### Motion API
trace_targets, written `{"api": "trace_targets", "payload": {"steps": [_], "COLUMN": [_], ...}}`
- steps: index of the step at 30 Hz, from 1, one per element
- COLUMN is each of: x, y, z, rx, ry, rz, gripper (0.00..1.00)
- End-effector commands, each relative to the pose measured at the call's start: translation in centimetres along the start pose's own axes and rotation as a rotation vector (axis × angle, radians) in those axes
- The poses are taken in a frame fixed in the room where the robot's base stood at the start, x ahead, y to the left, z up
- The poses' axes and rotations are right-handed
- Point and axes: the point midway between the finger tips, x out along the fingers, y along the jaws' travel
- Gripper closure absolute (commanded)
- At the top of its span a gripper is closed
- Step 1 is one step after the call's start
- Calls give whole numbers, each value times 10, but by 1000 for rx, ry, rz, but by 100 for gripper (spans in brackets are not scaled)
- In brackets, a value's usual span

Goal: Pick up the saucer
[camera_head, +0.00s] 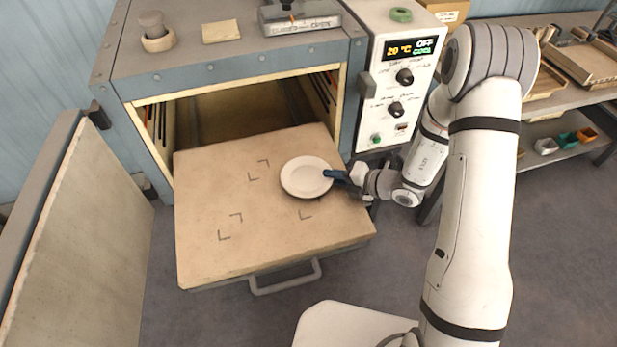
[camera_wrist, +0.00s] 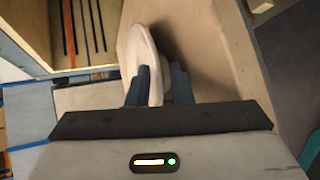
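The saucer (camera_head: 305,177) is a round, pale white dish. In the head view it appears over the beige slab at the front of the dryer. My gripper (camera_head: 334,175) comes from the right, with its dark blue fingers at the saucer's right edge. In the wrist view the saucer (camera_wrist: 146,55) shows nearly edge-on. Its rim passes between the two fingers of my gripper (camera_wrist: 159,85), which look closed on it. A dark shadow falls on the slab beside the saucer, and the saucer looks clear of the surface. The rim part behind the left finger is hidden.
The beige slab (camera_head: 215,265) has corner marks and a front handle (camera_head: 286,279). The dryer opening (camera_head: 235,115) lies behind it. The control panel (camera_head: 402,75) stands at the right, and an open door (camera_head: 75,235) at the left. The slab's left and front parts are clear.

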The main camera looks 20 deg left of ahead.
Motion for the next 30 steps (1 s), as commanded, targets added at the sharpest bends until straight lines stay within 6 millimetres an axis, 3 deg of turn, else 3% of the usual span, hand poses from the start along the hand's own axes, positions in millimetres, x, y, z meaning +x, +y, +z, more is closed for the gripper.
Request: {"api": "trace_targets", "payload": {"steps": [9, 23, 30], "x": [-1, -1, -7], "y": [0, 0, 13], "z": [0, 1, 4], "rx": [0, -1, -4], "ry": [0, -1, -2], "rz": [0, 1, 1], "gripper": [100, 100, 100]}}
